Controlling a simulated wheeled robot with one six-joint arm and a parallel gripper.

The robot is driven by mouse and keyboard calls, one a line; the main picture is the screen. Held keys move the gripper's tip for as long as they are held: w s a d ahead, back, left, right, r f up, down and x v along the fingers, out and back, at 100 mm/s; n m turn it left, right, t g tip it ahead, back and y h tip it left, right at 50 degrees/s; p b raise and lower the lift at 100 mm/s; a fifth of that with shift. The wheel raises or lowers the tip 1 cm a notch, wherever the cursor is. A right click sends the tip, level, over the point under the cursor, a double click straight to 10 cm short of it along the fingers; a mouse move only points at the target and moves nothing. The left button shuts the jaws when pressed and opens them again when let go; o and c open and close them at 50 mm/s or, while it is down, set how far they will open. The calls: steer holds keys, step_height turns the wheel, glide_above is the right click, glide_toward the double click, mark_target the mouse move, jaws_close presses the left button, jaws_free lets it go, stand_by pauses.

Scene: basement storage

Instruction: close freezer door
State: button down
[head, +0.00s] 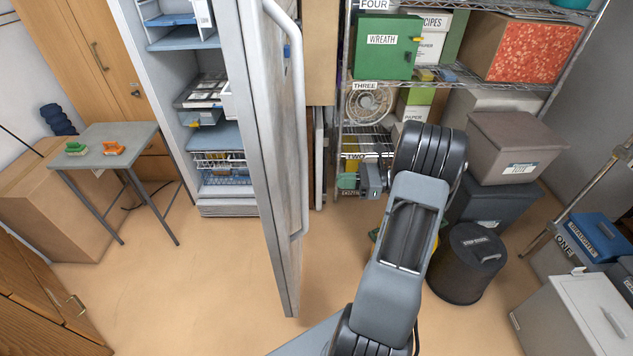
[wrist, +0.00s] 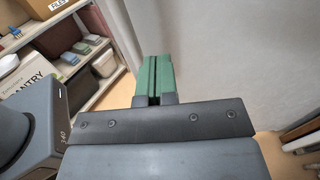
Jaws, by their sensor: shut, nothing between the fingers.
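The freezer (head: 225,207) stands at the left middle of the head view, with its shelves and baskets exposed. Its tall grey freezer door (head: 272,160) is wide open and swung out toward me, with a long white vertical handle (head: 300,130) on its right side.
A small grey table (head: 120,145) with green and orange items stands left of the freezer. A wire shelf (head: 440,80) with boxes is behind my arm. Floor left of the door is clear.

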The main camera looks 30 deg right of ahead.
mark_target(287, 180)
steer(key=p+x, duration=0.1)
steer(key=x, duration=1.2)
steer(key=shift+w+a+r+p, duration=0.1)
steer(key=shift+a+p, duration=0.05)
steer(key=shift+p, duration=0.25)
